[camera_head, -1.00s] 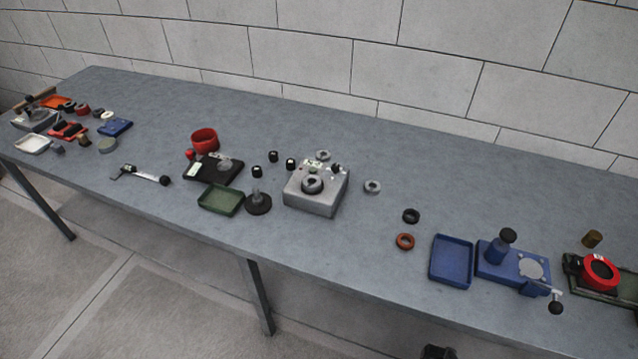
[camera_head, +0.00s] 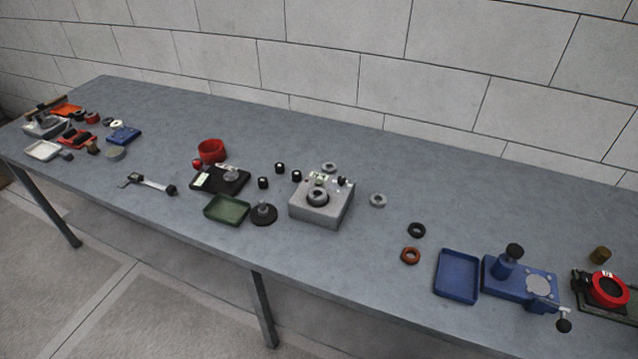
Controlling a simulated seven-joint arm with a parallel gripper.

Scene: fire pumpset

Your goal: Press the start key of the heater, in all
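A light grey box-shaped device (camera_head: 320,213) stands near the middle of the table, and I take it to be the heater. A grey ring (camera_head: 318,197) lies on its top. A small pale display (camera_head: 319,176) and tiny marks sit along its back top edge, with a dark knob (camera_head: 342,181) at the right. The keys are too small to tell which one is the start key. My gripper is not in view, and nothing touches the device.
Black caps (camera_head: 263,183), a round black stand (camera_head: 264,214) and a green tray (camera_head: 227,208) lie left of the device. A loose grey ring (camera_head: 378,200) lies to its right. A blue tray (camera_head: 457,276) stands farther right. The table's front edge near the device is clear.

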